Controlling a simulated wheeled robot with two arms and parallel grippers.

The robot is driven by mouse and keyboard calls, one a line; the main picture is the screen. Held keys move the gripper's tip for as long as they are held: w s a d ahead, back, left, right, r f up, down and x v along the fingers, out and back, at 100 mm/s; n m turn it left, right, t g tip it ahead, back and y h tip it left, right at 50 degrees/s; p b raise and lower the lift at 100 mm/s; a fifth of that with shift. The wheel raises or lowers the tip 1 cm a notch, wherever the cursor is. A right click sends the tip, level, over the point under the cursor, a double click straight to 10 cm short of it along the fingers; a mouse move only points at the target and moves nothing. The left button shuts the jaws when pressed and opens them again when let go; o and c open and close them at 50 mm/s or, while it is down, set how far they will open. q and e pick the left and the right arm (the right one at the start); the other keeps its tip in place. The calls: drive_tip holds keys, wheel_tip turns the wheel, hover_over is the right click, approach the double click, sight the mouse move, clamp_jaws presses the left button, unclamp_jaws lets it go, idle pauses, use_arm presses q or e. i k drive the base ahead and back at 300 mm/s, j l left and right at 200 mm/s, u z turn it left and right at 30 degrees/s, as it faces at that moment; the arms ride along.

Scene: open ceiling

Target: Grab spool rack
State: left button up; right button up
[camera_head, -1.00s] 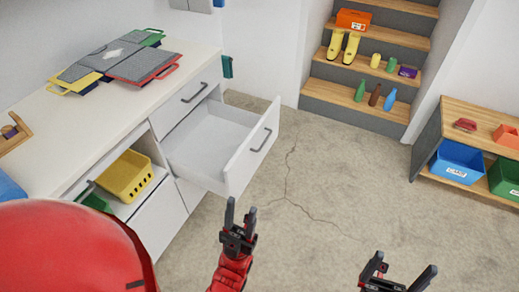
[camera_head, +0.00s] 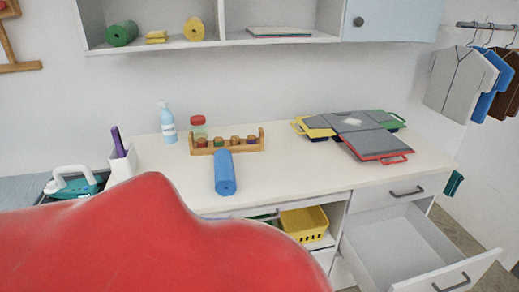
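A small wooden spool rack (camera_head: 228,142) with several coloured spools stands on the white counter, near the wall. A blue roll (camera_head: 224,173) lies just in front of it, and a jar with a red lid (camera_head: 198,127) stands behind its left end. My red arm fills the lower left of the view and covers the counter's front edge there. Neither gripper shows now.
A spray bottle (camera_head: 168,123) and a white holder (camera_head: 122,164) stand left of the rack. Coloured folders (camera_head: 355,133) lie to the right. An open drawer (camera_head: 405,250) juts out at the lower right. A wall shelf (camera_head: 210,41) hangs above.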

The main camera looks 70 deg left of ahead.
sight(210, 149)
drive_tip(key=u, duration=2.6)
drive_tip(key=l+u, duration=0.25)
drive_tip(key=l, duration=0.5)
drive_tip(key=l+u, duration=0.3)
drive_tip(key=l, duration=0.45)
drive_tip(key=i, duration=0.05)
